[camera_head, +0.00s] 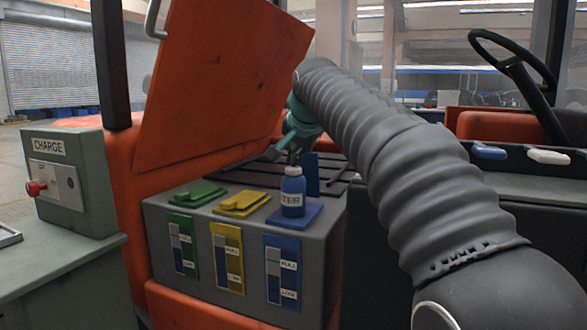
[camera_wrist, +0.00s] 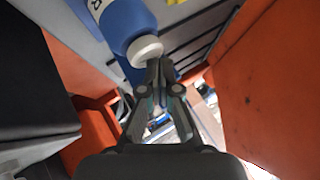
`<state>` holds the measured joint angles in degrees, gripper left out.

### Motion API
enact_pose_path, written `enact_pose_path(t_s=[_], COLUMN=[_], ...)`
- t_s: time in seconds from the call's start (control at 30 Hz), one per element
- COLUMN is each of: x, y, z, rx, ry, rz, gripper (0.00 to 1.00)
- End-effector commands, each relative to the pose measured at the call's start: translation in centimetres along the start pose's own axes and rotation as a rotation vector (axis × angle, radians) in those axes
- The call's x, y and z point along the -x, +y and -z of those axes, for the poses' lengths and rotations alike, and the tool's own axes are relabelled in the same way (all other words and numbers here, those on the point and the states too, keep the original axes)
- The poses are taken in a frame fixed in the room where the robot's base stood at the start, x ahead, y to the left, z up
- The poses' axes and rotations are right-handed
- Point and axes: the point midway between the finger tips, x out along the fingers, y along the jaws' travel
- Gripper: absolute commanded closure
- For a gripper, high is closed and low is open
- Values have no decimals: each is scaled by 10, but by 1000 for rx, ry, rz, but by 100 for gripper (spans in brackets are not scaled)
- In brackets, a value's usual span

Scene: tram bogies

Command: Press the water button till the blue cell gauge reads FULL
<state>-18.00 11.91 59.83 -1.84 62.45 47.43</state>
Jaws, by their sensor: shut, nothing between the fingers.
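The blue water bottle (camera_head: 292,196), its label partly reading "TER", stands upright on the blue cell (camera_head: 312,213). The blue cell's flap (camera_head: 312,172) stands raised behind it. The blue gauge (camera_head: 283,272), with a FULL mark above and a lower mark, is on the battery box front; its exact level is too small to read. My gripper (camera_head: 289,150) is shut and empty just above the bottle. In the wrist view, its fingertips (camera_wrist: 158,66) are at the pale bottle cap (camera_wrist: 145,49); I cannot tell whether they touch.
Green (camera_head: 192,195) and yellow (camera_head: 242,203) cells with lowered flaps sit left of the blue one. An orange cover (camera_head: 215,75) stands raised behind them. A CHARGE box (camera_head: 70,180) with a red knob is at the left. A steering wheel (camera_head: 515,62) is at the right.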

Motion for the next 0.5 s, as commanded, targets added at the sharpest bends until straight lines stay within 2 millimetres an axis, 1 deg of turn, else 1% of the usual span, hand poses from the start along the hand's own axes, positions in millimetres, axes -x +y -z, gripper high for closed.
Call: enact_pose_path(t_s=[0.5], x=[-4], y=[3], z=[-3], rx=[0], ry=[-1], rz=[-1], gripper=[100])
